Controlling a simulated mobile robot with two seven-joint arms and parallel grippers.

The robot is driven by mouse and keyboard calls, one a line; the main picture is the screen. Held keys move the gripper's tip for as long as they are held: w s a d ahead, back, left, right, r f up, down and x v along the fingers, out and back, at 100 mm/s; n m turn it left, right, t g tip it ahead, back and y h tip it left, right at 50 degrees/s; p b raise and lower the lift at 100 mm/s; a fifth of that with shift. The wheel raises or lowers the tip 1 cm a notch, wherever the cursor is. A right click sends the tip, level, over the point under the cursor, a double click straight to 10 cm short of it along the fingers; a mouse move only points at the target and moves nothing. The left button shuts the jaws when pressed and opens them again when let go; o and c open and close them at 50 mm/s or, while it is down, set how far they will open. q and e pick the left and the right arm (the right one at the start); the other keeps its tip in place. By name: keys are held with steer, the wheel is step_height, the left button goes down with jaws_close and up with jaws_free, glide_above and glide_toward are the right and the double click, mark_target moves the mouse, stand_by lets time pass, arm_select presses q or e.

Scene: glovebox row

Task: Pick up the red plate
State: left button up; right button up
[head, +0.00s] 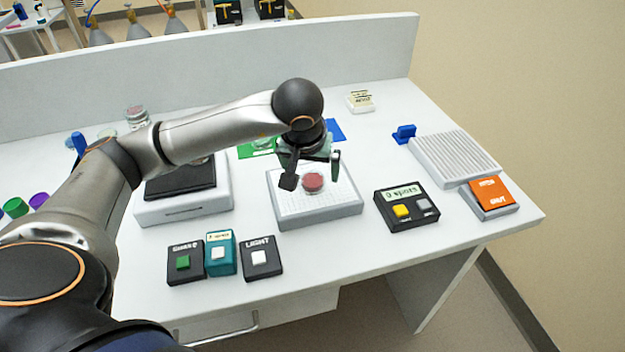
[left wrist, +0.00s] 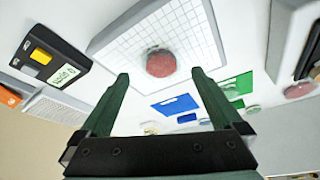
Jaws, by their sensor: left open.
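The red plate (head: 313,181) is a small round red dish lying flat on the white gridded top of a grey box (head: 345,211). In the left wrist view the red plate (left wrist: 160,64) shows ahead, just beyond the fingertips and in line with the gap between them. My left gripper (head: 312,171) is over the gridded box, close to the red plate. Its two dark green fingers (left wrist: 160,76) are spread apart with nothing between them. How high it is above the plate is hard to tell. My right gripper is not in view.
A black counter box (head: 407,207) stands right of the gridded box. Several button boxes (head: 221,252) stand front left. A dark-topped device (head: 183,210) is at left. Green (head: 257,150) and blue (head: 335,129) cards lie behind. An orange-topped box (head: 490,197) is near the right edge.

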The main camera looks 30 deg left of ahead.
mark_target(312, 179)
arm_select(q)
steer(key=x, duration=0.3)
steer(key=shift+f, duration=0.15)
steer(key=shift+s, duration=0.1)
steer(key=shift+c, duration=0.2)
steer(key=c, duration=1.3)
steer(key=shift+o, duration=0.2)
